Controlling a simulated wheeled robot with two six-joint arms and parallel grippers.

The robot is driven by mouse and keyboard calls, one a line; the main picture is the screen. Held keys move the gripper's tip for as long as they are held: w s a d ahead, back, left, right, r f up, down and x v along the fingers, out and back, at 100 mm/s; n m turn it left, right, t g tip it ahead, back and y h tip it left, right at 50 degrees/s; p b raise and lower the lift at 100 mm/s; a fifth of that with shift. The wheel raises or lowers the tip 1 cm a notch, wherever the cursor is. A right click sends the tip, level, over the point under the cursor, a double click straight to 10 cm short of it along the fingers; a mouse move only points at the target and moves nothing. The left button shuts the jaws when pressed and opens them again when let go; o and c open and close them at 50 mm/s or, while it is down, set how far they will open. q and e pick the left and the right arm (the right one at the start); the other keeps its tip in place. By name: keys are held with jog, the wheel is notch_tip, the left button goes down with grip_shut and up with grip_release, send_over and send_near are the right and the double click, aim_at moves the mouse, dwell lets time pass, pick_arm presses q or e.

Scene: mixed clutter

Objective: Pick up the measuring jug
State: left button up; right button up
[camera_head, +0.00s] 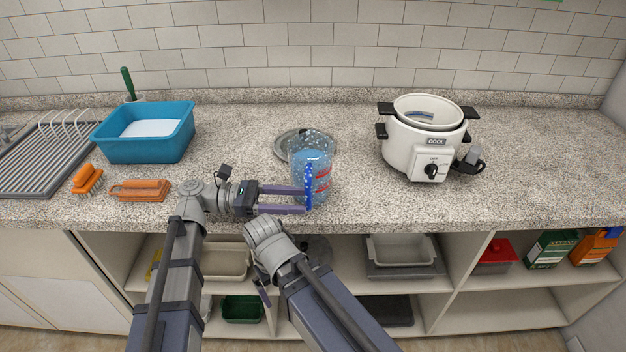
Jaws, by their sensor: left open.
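The measuring jug (316,160) is clear with a blue tint, red markings and a blue handle (308,183). It stands upright on the speckled counter near the front edge, its handle toward the front. My left gripper (303,199) comes in from the left with its two fingers apart. The fingertips are at the lower part of the handle; whether they touch it I cannot tell.
A white slow cooker (408,151) stands to the right. A blue basin (150,148), an orange brush (87,180) and another orange brush (140,190) are to the left. The counter's far right is clear.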

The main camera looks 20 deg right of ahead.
pick_arm(q)
jog(key=shift+x, duration=3.25)
jog(key=shift+a, duration=0.1)
grip_shut()
jog(key=shift+r, duration=0.1)
